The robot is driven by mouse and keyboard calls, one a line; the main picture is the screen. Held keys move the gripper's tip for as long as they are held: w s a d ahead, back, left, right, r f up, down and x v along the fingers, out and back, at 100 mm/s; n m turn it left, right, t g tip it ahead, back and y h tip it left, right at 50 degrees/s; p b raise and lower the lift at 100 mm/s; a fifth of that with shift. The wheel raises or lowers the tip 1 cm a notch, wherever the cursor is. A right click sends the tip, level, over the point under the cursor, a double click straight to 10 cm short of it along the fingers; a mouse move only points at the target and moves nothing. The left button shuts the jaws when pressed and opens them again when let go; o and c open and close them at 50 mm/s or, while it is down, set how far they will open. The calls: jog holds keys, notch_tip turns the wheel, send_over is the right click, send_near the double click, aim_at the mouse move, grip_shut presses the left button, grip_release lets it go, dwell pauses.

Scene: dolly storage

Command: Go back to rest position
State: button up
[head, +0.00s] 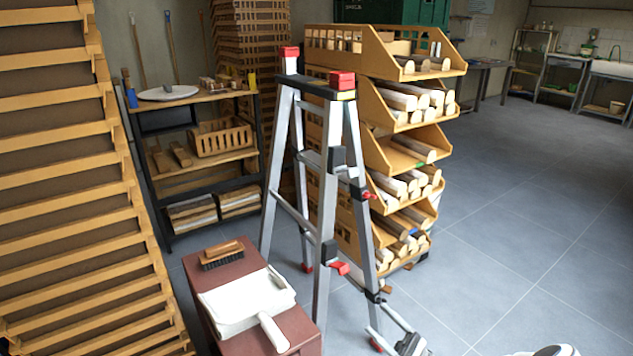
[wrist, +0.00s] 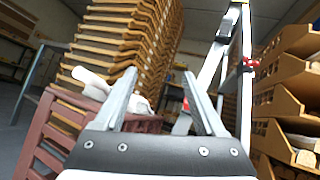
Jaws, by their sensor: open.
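My gripper (wrist: 160,74) is open in the wrist view, with two spread metal fingers and nothing between them. In the head view my gripper (head: 378,318) is low in the picture, right beside the ladder's lower legs. A white dustpan (head: 245,298) lies on a dark red stool (head: 222,268), with a wooden brush (head: 221,253) behind it. The wrist view shows the stool (wrist: 55,125) and the dustpan's handle (wrist: 92,78) beyond the left finger, partly hidden by it.
A metal stepladder (head: 330,190) with red caps stands just beyond my gripper. Behind it, stacked wooden bins (head: 385,150) hold logs. Slatted wooden crates (head: 70,180) rise at the left; a shelf unit (head: 200,160) stands behind. The grey floor (head: 530,220) at right is clear.

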jog(key=s+a+r+n+g+h, duration=0.4)
jog(key=r+n+g+h, duration=0.1)
jog(key=r+n+g, duration=0.25)
jog(key=s+a+r+n+g+h, duration=0.45)
jog(key=r+n+g, duration=0.2)
jog(key=g, duration=0.25)
jog(key=s+d+r+n+t+h, duration=0.3)
jog(key=s+r+t+h, duration=0.2)
jog(key=s+r+h, duration=0.3)
jog(key=s+d+r+n+t+h, duration=0.35)
jog(key=s+r+t+h, duration=0.2)
jog(key=s+r, duration=0.4)
notch_tip(320, 180, up, 28)
jog(key=w+p, duration=0.1)
jog(key=p, duration=2.7)
jog(key=shift+d+r+m+p, duration=0.15)
jog(key=shift+r+m+p, duration=0.1)
jog(key=shift+m+p, duration=0.1)
jog(key=shift+w, duration=0.1)
